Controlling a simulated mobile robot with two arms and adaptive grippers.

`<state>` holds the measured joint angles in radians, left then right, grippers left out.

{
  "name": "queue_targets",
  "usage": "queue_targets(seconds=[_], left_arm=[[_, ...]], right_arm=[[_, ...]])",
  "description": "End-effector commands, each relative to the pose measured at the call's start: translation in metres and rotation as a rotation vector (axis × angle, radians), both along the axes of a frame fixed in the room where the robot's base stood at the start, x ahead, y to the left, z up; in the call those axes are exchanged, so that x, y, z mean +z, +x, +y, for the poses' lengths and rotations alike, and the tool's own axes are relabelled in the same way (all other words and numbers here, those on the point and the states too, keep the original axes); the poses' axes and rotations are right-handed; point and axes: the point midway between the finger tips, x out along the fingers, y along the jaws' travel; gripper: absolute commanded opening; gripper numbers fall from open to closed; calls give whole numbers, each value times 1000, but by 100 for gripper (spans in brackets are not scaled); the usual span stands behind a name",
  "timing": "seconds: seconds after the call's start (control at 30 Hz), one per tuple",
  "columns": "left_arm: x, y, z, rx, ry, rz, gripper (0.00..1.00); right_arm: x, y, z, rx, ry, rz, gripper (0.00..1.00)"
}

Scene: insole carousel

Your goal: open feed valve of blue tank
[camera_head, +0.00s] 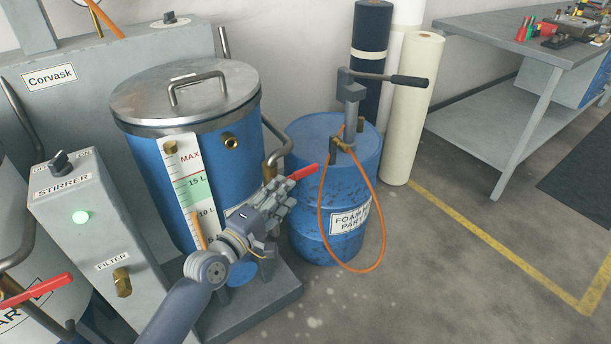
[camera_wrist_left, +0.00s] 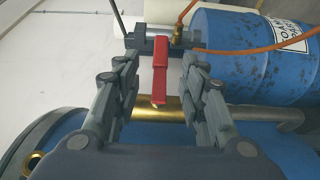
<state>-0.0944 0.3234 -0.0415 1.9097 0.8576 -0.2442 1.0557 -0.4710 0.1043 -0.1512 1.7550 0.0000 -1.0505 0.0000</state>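The blue tank (camera_head: 145,165) stands left of centre in the head view, with a metal lid and a level gauge. A red valve lever (camera_head: 303,172) shows at its right side, and a curved pipe runs nearby. In the left wrist view the red lever (camera_wrist_left: 160,70) stands over a brass fitting (camera_wrist_left: 158,108). My left gripper (camera_head: 285,192) is at the lever. Its fingers are open on either side of the lever, with a gap at each side in the wrist view (camera_wrist_left: 162,85). Part of the valve is hidden behind the gripper. My right gripper is out of view.
A blue drum (camera_head: 310,225) with a hand pump (camera_head: 352,95) and orange hose (camera_head: 322,225) stands close right of the gripper. A grey stirrer box (camera_head: 85,235) with a green light is at left. Fabric rolls (camera_head: 412,110) and a workbench (camera_head: 495,28) stand behind.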

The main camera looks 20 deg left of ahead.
Motion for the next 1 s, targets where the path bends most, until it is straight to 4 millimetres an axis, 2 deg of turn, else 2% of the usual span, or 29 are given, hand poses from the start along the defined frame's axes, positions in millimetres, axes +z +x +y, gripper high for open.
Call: queue_targets(seconds=[0.27,0.6,0.8,1.0], left_arm=[[0,38,-10,1,1,-2,38],[-2,88,-25,0,3,1,38],[-1,100,-28,0,4,1,38],[-1,101,-28,0,5,2,38]], right_arm=[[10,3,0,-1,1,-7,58],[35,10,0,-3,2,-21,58],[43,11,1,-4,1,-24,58],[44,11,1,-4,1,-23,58]])
